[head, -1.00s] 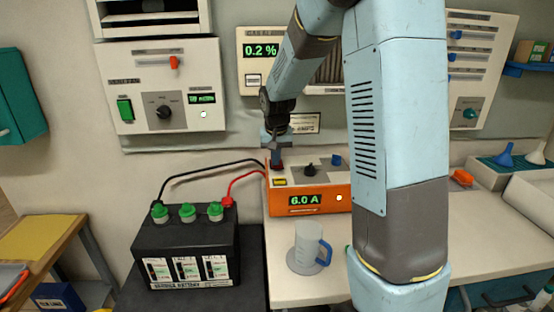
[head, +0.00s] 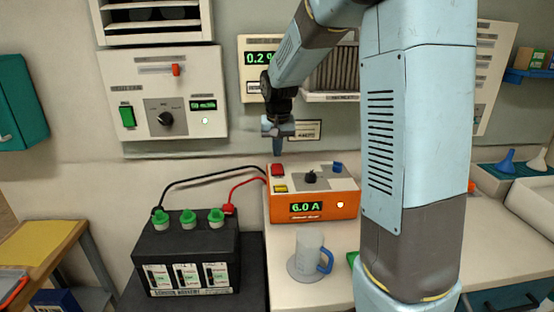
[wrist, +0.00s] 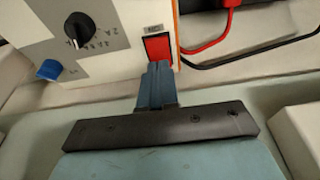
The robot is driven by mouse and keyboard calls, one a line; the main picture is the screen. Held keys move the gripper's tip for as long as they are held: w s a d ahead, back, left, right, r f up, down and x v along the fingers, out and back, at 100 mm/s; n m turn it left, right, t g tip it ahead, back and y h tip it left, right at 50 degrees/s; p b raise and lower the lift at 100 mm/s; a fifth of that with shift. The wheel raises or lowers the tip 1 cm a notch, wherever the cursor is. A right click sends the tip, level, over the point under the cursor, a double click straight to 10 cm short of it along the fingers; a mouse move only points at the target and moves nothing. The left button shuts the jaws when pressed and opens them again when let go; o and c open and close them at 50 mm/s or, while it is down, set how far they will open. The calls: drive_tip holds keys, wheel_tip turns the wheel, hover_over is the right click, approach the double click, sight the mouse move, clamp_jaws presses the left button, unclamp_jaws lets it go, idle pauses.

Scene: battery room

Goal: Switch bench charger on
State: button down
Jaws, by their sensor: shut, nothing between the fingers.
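The orange bench charger (head: 335,207) stands on the bench with its display reading 6.0 A and a small light lit beside it. Its red switch (head: 277,170) is at the left of the pale top panel, and also shows in the wrist view (wrist: 157,48). My gripper (head: 278,151) is shut and empty, a little above the red switch and apart from it in the head view. In the wrist view the closed fingertips (wrist: 157,68) overlap the lower edge of the switch. A dark knob (head: 311,177) and a blue knob (head: 337,168) sit further right on the charger.
A black battery (head: 190,248) with green caps stands left of the charger, joined by a black and a red cable (head: 245,183). A clear jug (head: 309,252) with a blue handle stands in front. Wall panels (head: 160,80) hang behind.

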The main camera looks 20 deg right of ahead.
drive_tip(key=s+a+r, duration=0.1)
drive_tip(key=s+r, duration=0.3)
drive_tip(key=r, duration=0.4)
drive_tip(key=shift+s, duration=0.1)
drive_tip(key=s+d+r+n+t, duration=0.1)
drive_tip(key=s+d+n+t, duration=0.1)
drive_tip(key=s, duration=2.5)
drive_tip(key=shift+s+r+t+y, duration=0.2)
drive_tip(key=shift+s+t+y, duration=0.1)
drive_tip(key=shift+t, duration=0.1)
